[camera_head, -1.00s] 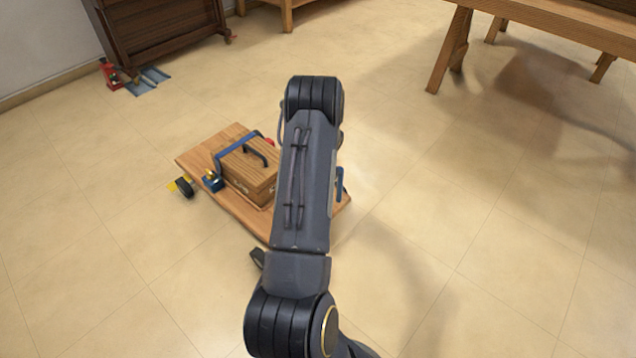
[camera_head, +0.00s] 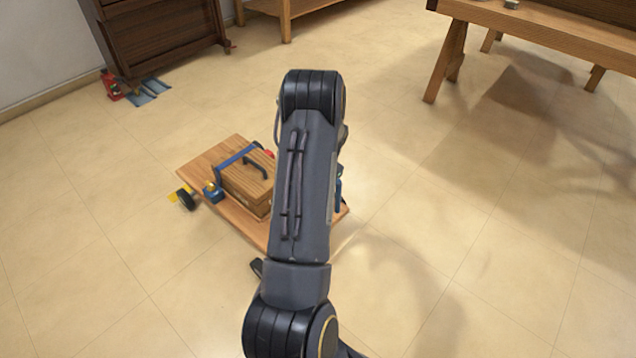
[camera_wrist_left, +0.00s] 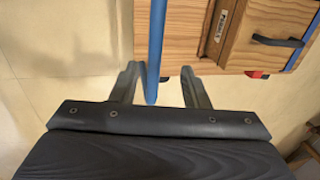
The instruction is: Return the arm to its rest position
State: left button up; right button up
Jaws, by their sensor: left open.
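My arm (camera_head: 305,190) rises from the bottom middle of the head view and hides part of the wooden board behind it. Its gripper is hidden there. In the left wrist view my left gripper (camera_wrist_left: 160,72) is open, its two fingers apart. A blue bar (camera_wrist_left: 156,40) runs down between the fingers in that view; I cannot tell whether they touch it. My right gripper is in neither view.
A wooden bench (camera_head: 560,25) stands at upper right, a dark piano (camera_head: 160,35) at upper left, near a red jack (camera_head: 112,87). Open floor lies right of the arm.

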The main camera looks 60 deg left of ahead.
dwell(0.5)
pick_arm(q)
jog(key=d+r+t+h, duration=0.3)
jog(key=d+r+t, duration=0.1)
jog(key=d+r, duration=1.5)
jog(key=s+d+r+m+t+h, duration=0.1)
jog(key=s+d+r+h, duration=0.15)
jog(key=s+d, duration=0.6)
jog(key=s+d+r+t+h, duration=0.1)
jog(key=s+d+r, duration=0.35)
jog(key=d, duration=0.75)
notch_tip(320, 180, up, 30)
jog(key=s+p, duration=0.1)
jog(key=p, duration=3.1)
jog(key=shift+s+r, duration=0.15)
jog(key=shift+s, duration=0.1)
